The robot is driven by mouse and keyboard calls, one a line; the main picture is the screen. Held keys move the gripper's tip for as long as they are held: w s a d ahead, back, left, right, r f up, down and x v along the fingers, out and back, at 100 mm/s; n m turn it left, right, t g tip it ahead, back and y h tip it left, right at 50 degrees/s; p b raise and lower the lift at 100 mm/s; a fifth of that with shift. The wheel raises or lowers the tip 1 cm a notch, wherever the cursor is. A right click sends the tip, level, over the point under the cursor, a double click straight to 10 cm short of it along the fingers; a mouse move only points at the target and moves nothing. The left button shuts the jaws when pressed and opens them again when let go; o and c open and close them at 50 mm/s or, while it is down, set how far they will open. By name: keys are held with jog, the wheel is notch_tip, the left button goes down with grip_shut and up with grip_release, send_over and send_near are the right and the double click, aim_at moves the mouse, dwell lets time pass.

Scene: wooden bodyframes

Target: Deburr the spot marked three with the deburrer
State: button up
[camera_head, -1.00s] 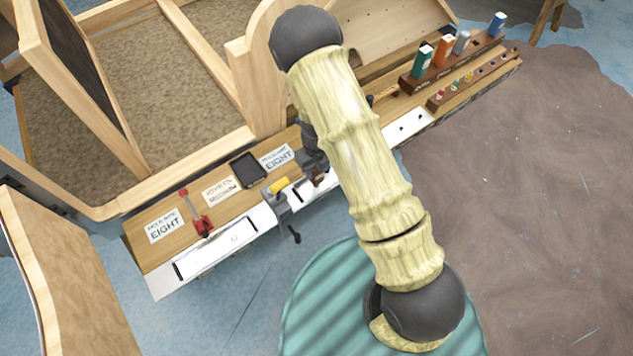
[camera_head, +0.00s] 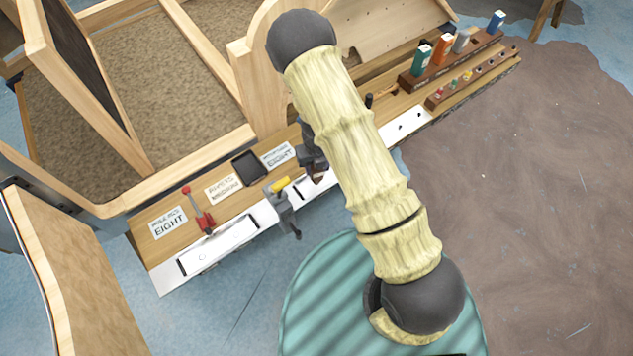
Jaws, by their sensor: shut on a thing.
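My arm (camera_head: 350,150) reaches up the picture from the lower right to its dark elbow. My gripper and whatever it holds are hidden behind the arm. I cannot make out the deburrer. A small dark upright thing (camera_head: 369,100) shows just right of the arm, over the bench, too small to name. No spot marked three can be read. A pale strip with small dark dots (camera_head: 405,123) lies on the bench right of the arm.
The bench (camera_head: 150,247) carries a red-handled clamp (camera_head: 203,218), a vise-like device with a yellow part (camera_head: 283,205), a black tray (camera_head: 249,168) and a dark device (camera_head: 311,150). Racks with colored bottles (camera_head: 443,50) stand right. A wooden frame (camera_head: 187,166) stands behind.

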jog(key=shift+r, duration=0.2)
jog(key=shift+r+p, duration=0.3)
jog(key=shift+p, duration=0.1)
jog(key=shift+r+p, duration=1.2)
jog(key=shift+p, duration=0.1)
notch_tip(320, 180, up, 5)
jog(key=p, duration=0.5)
dwell(0.4)
